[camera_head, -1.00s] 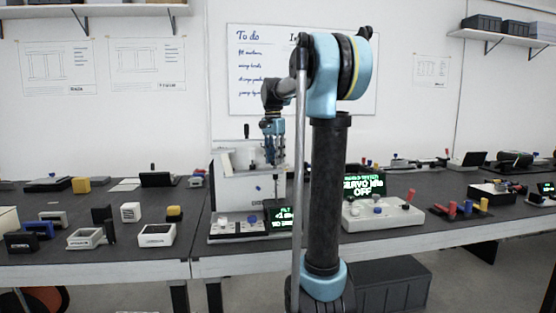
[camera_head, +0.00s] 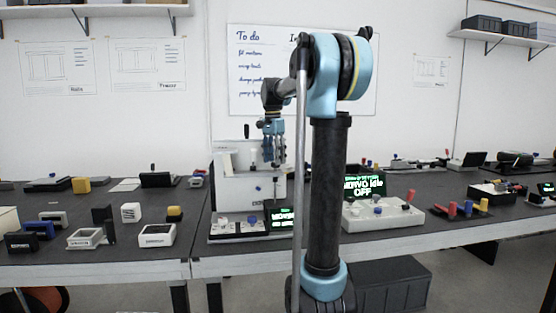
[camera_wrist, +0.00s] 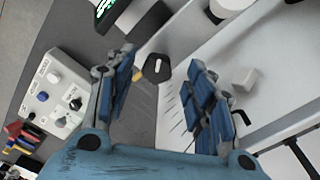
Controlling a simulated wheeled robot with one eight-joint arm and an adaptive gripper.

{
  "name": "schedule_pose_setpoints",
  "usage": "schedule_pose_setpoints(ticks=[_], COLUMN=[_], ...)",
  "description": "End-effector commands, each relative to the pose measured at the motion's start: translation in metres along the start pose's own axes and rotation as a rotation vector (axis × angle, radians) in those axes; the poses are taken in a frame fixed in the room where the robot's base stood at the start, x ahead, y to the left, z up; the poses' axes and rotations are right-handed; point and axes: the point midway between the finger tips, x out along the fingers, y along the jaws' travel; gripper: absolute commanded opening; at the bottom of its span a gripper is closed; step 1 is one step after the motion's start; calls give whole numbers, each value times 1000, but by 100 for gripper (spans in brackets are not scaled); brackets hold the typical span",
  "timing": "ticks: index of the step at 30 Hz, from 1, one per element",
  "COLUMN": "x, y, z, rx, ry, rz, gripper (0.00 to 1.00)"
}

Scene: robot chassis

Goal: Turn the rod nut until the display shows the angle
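My gripper (camera_head: 272,160) hangs fingers down over the white machine (camera_head: 238,190) on the middle bench in the head view. In the wrist view its two blue fingers (camera_wrist: 162,92) are wide apart with nothing held between them. A dark rounded piece with a light strip (camera_wrist: 157,67), possibly the rod nut, shows beyond the gap, apart from both fingers. A small orange piece (camera_wrist: 138,76) is beside the left finger. A display with green text (camera_head: 283,220) stands at the machine's lower right, partly hidden by my arm; its text is too blurred to read.
A second display (camera_head: 363,187) reads servo idle, off. A white control box with knobs (camera_head: 384,214) stands right of my arm column; it also shows in the wrist view (camera_wrist: 55,95). Small boxes (camera_head: 87,237) crowd the left bench. A pale wall (camera_wrist: 255,60) rises right of my fingers.

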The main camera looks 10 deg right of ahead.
Motion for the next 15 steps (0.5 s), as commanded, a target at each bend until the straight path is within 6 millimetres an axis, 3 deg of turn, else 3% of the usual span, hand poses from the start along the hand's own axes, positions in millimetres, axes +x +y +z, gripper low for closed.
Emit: schedule_pose_setpoints(ticks=[9, 15], x=[-2, -25], y=[1, 0], z=[0, 0], rx=[0, 0], ry=[0, 0], rz=[1, 2], gripper=[49, 49])
